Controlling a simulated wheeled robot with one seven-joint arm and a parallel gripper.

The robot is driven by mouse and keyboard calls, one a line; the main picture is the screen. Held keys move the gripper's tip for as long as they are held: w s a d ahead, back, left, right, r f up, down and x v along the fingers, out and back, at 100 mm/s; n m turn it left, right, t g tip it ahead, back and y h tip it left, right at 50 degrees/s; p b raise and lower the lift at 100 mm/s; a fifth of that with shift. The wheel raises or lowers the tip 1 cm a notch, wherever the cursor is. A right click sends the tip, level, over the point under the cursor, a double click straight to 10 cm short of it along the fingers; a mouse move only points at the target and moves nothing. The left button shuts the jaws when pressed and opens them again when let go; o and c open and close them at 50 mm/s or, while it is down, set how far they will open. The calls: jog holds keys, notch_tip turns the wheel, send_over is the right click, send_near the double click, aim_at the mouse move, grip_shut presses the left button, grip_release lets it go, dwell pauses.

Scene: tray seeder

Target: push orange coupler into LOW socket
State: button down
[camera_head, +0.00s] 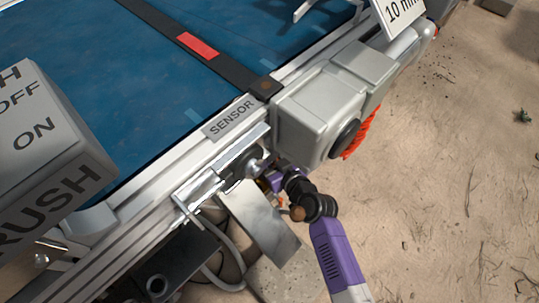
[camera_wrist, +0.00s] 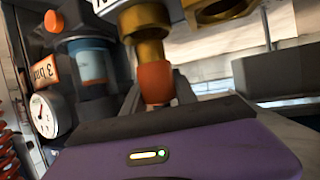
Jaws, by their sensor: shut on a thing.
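In the wrist view the orange coupler (camera_wrist: 155,80) sits between the fingers of my gripper (camera_wrist: 157,92), which is shut on it. Its upper end meets the lower end of a brass socket (camera_wrist: 146,45); I cannot tell how far it is inside. A second brass socket (camera_wrist: 218,10) is up and to the right, apart from the coupler. A white label (camera_wrist: 102,5) by the first socket is cut off, so I cannot read LOW. In the head view my gripper (camera_head: 272,180) is under the machine's edge, mostly hidden, and the coupler is not clear there.
Left in the wrist view are a filter bowl (camera_wrist: 92,62), a round gauge (camera_wrist: 42,115) and an orange "3 bar" tag (camera_wrist: 48,70). In the head view a grey motor box (camera_head: 305,120), the SENSOR bracket (camera_head: 232,118) and a metal plate (camera_head: 262,222) crowd my gripper. Sandy ground lies open at right.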

jog(key=shift+f+b, duration=1.25)
jog(key=shift+b, duration=0.35)
dwell(1.4)
jog(key=c, duration=0.9)
grip_release()
